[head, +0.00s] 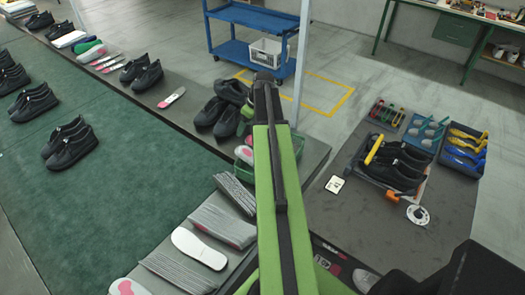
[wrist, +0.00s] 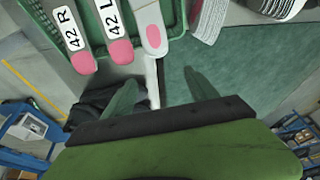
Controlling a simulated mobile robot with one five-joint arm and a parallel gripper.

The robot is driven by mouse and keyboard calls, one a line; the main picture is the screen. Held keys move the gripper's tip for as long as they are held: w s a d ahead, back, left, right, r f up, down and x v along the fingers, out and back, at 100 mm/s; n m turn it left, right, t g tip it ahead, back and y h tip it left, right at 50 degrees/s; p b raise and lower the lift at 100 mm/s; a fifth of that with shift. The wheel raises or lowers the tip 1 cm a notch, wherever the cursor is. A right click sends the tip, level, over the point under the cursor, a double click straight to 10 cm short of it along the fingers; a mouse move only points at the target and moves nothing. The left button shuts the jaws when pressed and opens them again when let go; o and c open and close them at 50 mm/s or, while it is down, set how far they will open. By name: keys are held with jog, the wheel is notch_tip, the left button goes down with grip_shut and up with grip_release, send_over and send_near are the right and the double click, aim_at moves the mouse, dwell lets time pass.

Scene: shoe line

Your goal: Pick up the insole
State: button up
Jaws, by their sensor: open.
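My gripper (wrist: 162,92) is open in the wrist view, its two green fingers apart with nothing held between them. A white insole with a pink patch (wrist: 153,36) lies ahead of the gap, at the crate's edge. Beside it in the green crate (wrist: 30,30) are two insoles with pink ends, one labelled 42 R (wrist: 83,62) and one 42 L (wrist: 120,50). In the head view my arm hides part of the crate (head: 240,161) and most of the gripper. A loose white insole (head: 198,248) lies nearer, among grey stacks.
Grey stacks (head: 222,226) lie left of my arm on the dark ledge. Black shoes (head: 211,112) stand just beyond the crate. A dark side table at right holds shoes (head: 398,166) and tool trays (head: 463,150). A blue cart (head: 240,50) stands behind.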

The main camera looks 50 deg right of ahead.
jog(key=s+d, duration=0.4)
jog(key=d, duration=0.5)
jog(key=shift+n+t, duration=0.3)
jog(key=shift+t, duration=0.1)
jog(key=b+x, duration=0.3)
jog(key=x, duration=0.1)
jog(key=b+x, duration=0.8)
jog(key=shift+s+d+f, duration=0.1)
jog(key=shift+s+d, duration=0.15)
jog(key=shift+d, duration=0.1)
jog(key=shift+w+a+f+b, duration=0.1)
jog(key=shift+w+f+b, duration=0.05)
jog(key=shift+b, duration=0.25)
jog(key=b+x, duration=0.4)
jog(key=x, duration=0.1)
jog(key=shift+w+f+b, duration=0.1)
jog(key=shift+b, duration=0.3)
jog(key=shift+r, duration=0.2)
jog(key=c, duration=1.1)
notch_tip(320, 180, up, 10)
jog(key=p, duration=1)
